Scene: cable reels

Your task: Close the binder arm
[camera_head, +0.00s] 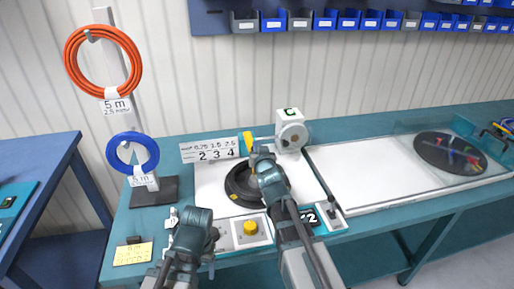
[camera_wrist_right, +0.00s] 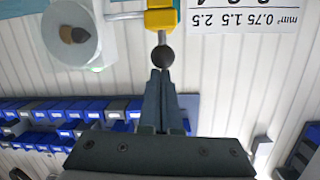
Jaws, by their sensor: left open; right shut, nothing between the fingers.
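The binder arm is a thin bar with a yellow block (camera_head: 248,142) at its left end, reaching left from a white housing marked C (camera_head: 290,130). In the right wrist view, the yellow block (camera_wrist_right: 161,18) carries a short rod with a black ball knob (camera_wrist_right: 163,56). My right gripper (camera_wrist_right: 160,73) is shut and empty, its fingertips right at the knob; I cannot tell if they touch. In the head view, my right gripper (camera_head: 258,151) is beside the yellow block, above a black reel (camera_head: 238,190). My left gripper (camera_head: 196,236) is low at the front left, open, its fingers mostly hidden.
A yellow button (camera_head: 250,227) sits on a box in front of the reel. An orange coil (camera_head: 103,62) and a blue coil (camera_head: 132,153) hang on a stand at left. A clear cover (camera_head: 440,150) lies over a dark disc at right. Blue bins line the wall.

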